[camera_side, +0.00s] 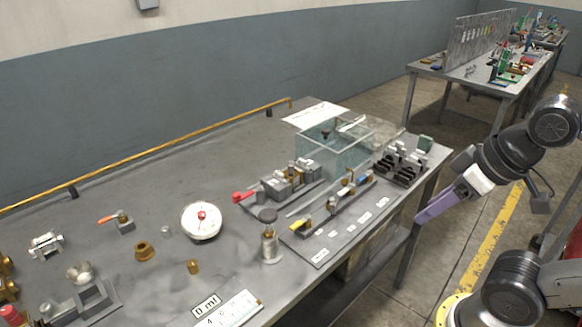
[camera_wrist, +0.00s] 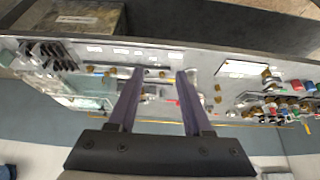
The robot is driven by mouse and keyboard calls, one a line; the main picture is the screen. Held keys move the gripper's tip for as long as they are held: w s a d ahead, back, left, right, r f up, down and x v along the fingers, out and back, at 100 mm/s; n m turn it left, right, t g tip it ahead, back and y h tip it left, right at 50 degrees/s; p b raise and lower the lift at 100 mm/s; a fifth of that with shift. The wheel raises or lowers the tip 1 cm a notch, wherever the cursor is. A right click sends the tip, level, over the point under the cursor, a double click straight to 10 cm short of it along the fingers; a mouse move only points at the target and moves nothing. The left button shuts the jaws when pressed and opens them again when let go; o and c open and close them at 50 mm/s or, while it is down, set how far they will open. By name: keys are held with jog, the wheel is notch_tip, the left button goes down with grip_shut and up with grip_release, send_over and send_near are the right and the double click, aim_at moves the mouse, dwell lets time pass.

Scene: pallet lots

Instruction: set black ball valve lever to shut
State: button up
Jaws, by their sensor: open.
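My gripper (camera_side: 420,218) is off the front right edge of the workbench in the side view, apart from everything on it. In the wrist view my gripper (camera_wrist: 160,73) has its two purple fingers spread, with nothing between the tips. I cannot clearly pick out a black ball valve lever. A valve row (camera_side: 332,203) on a grey plate has a yellow lever (camera_side: 300,224) at its near end. Another valve assembly (camera_side: 283,184) behind it has a red lever (camera_side: 242,197). A small valve with an orange lever (camera_side: 107,218) stands farther left.
A clear tank (camera_side: 330,150) and a rack of black parts (camera_side: 400,165) stand at the bench's right end. A gauge (camera_side: 201,222) and a black-topped bottle (camera_side: 269,243) stand mid-bench. A yellow pipe (camera_side: 150,158) runs along the back.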

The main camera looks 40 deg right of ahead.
jog(key=shift+c, duration=0.2)
jog(key=w+r+m, duration=0.4)
jog(key=w+r, duration=0.2)
jog(key=r, duration=0.5)
jog(key=w+r+m+g, duration=0.1)
jog(key=w+r, duration=0.4)
jog(key=m+g, duration=0.4)
jog(key=g, duration=0.1)
send_over(291, 171)
notch_tip(291, 171, down, 15)
notch_tip(291, 171, down, 14)
jog(key=shift+a+r, duration=0.1)
jog(key=shift+r, duration=0.15)
